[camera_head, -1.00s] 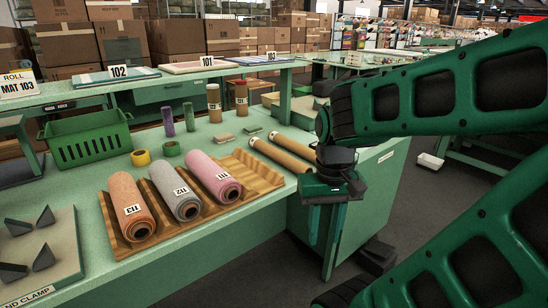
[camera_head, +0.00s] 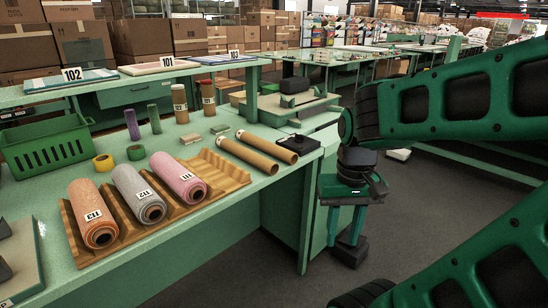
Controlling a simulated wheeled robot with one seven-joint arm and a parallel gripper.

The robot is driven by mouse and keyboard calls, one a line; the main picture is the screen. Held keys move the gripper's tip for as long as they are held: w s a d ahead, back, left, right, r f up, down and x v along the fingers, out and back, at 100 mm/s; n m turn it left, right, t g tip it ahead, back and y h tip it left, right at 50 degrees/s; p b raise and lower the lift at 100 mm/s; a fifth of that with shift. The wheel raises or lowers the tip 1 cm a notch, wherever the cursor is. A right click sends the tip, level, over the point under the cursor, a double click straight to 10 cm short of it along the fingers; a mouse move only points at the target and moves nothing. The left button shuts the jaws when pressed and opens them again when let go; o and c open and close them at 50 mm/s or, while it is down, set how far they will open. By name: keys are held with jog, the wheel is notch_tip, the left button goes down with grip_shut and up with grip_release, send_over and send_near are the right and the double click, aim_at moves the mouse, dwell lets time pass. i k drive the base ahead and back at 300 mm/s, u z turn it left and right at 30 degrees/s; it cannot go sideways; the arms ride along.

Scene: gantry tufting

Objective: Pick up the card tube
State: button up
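Two brown card tubes lie side by side on the green bench: a nearer one (camera_head: 243,158) and a farther one (camera_head: 270,147). They lie right of the wavy wooden cradle, with nothing on top of them. Two more brown tubes stand upright behind, labelled 121 (camera_head: 180,105) and 122 (camera_head: 208,99). My gripper (camera_head: 347,240) points down beyond the right edge of the bench, to the right of the lying tubes and apart from them. Its fingers appear spread with nothing between them.
The wooden cradle (camera_head: 212,170) holds orange (camera_head: 92,210), grey (camera_head: 138,194) and pink (camera_head: 178,177) rolls. A green basket (camera_head: 45,148) stands at left. A raised shelf (camera_head: 130,77) runs behind. A dark flat-based item (camera_head: 297,141) sits near the farther tube. Floor is open at right.

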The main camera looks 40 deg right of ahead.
aim_at(272, 168)
jog(key=z, duration=0.75)
jog(key=k, duration=1)
jog(key=z, duration=0.4)
jog(key=i, duration=1.25)
jog(key=u, duration=0.85)
jog(key=i, duration=1.05)
jog(key=u, duration=0.05)
